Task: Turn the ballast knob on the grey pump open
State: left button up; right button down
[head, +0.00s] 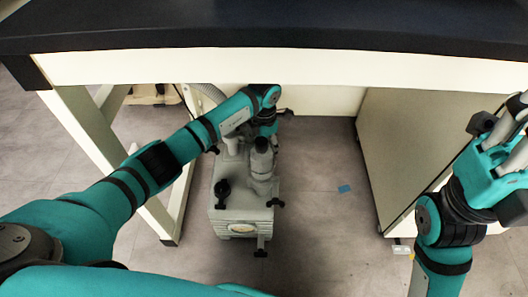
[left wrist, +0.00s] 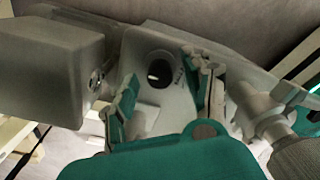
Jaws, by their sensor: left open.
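The grey pump (head: 240,213) stands on the floor under the bench, with black knobs or handles on its top and front. My left arm reaches over it from the left, and its hand is mostly hidden behind the pump's upright parts. In the left wrist view my left gripper (left wrist: 161,72) is open, its teal fingers apart. A dark round part (left wrist: 160,74) on a pale grey surface shows between the fingers, with a gap to each. I cannot tell whether it is the ballast knob. My right gripper (head: 510,135) is raised at the right edge, away from the pump, partly cut off.
The dark bench top (head: 280,25) hangs over the pump. A white bench leg (head: 125,165) stands left of it, and a beige cabinet (head: 410,150) stands to the right. A blue patch (head: 344,188) lies on the otherwise clear floor between pump and cabinet.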

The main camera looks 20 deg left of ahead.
pick_arm(q)
jog(key=shift+f, duration=0.5)
grip_shut()
